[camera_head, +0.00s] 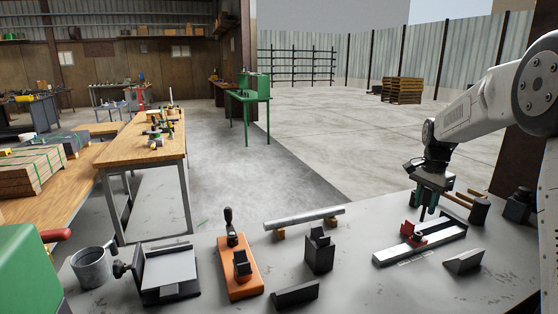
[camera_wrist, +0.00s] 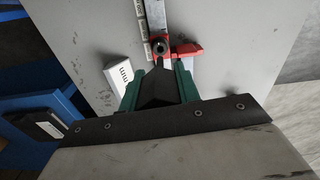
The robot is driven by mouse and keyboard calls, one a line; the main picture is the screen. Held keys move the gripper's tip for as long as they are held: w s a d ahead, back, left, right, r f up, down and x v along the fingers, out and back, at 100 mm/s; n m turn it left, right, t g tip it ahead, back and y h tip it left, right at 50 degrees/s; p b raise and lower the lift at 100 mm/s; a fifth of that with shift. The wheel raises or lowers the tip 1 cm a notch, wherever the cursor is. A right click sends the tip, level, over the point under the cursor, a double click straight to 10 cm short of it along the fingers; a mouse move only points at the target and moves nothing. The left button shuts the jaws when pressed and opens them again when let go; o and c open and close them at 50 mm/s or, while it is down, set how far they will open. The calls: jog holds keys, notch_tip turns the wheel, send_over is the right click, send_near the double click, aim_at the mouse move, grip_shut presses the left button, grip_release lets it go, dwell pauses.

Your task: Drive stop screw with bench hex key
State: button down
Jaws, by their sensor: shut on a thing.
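My gripper (camera_head: 432,192) has green fingers and is shut on a dark tool, apparently the hex key (camera_head: 423,212), which points down. In the wrist view my gripper (camera_wrist: 157,88) holds the dark hex key (camera_wrist: 156,86) between its fingers. The red stop (camera_head: 408,229) sits on a long pale rail (camera_head: 440,238) below my gripper; the stop (camera_wrist: 186,50) also shows in the wrist view. The stop screw (camera_wrist: 159,46) is a dark round head on it, just beyond the key's tip. I cannot tell if tip and screw touch.
A grey wedge block (camera_head: 464,261) lies right of the rail. Left of it stand a dark block (camera_head: 319,252), a pale bar (camera_head: 304,218) on supports and an orange fixture (camera_head: 239,270). The bench front right is clear.

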jog(key=shift+r, duration=3.4)
